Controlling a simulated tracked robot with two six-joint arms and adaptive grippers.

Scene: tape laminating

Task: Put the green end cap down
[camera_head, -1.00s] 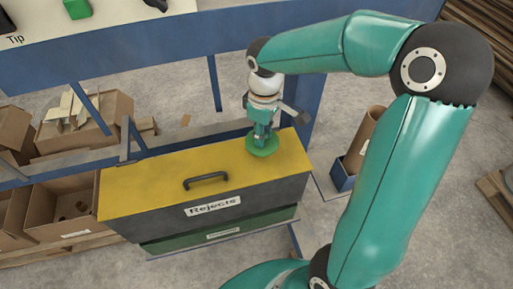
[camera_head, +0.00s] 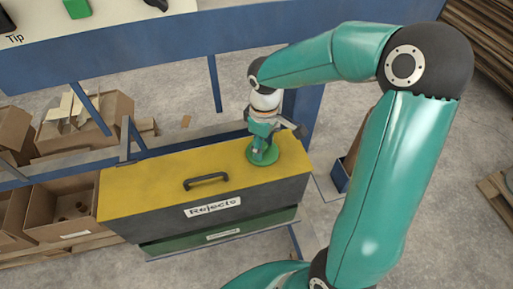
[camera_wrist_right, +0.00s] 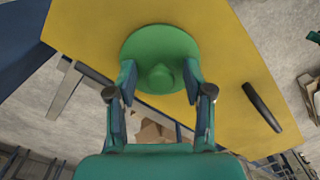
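The green end cap (camera_head: 263,158) is a round disc with a small central knob. It appears to lie flat on the yellow lid of the Rejects box, near its right back part; it also shows in the right wrist view (camera_wrist_right: 160,40). My right gripper (camera_head: 263,142) points down over the cap. In the right wrist view its two fingers (camera_wrist_right: 160,78) stand on either side of the knob with a visible gap on both sides. My left gripper is not in view.
The Rejects box (camera_head: 140,190) has a black handle (camera_head: 206,181) on its lid. A blue-framed bench (camera_head: 130,55) stands behind it. Cardboard boxes (camera_head: 60,205) lie at the left. Bare concrete floor shows at the right.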

